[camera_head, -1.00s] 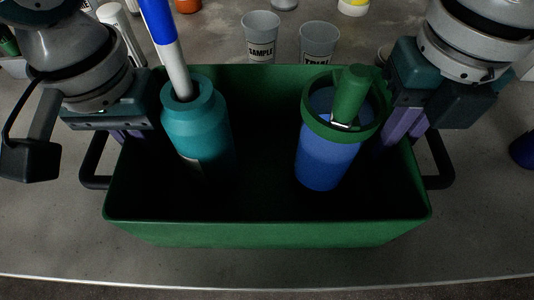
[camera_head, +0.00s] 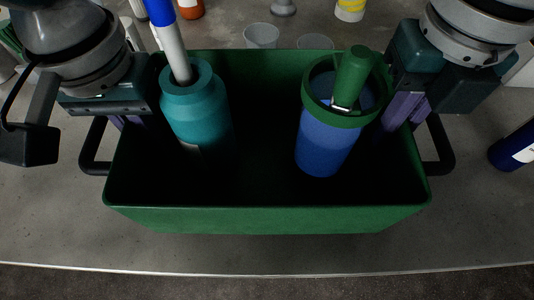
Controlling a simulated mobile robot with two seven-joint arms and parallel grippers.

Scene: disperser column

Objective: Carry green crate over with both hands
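The green crate (camera_head: 270,219) is in the middle of the head view, level, with black side handles. It appears held above the grey table. My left gripper (camera_head: 128,122) is at its left side and my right gripper (camera_head: 402,110) at its right side. Their purple fingers are partly hidden by the gripper bodies and crate sides; both seem shut on the crate. Inside, a teal bottle (camera_head: 198,115) stands at left with a blue-and-white marker (camera_head: 170,35) in its mouth. A blue tumbler (camera_head: 325,148) with a green lid (camera_head: 352,75) stands at right.
Two grey cups (camera_head: 262,36) are behind the crate, partly hidden by its rim. A yellow-and-white container (camera_head: 350,10) and an orange bottle (camera_head: 190,9) stand further back. A dark blue bottle (camera_head: 510,152) is at right. The table's front edge (camera_head: 270,274) is clear.

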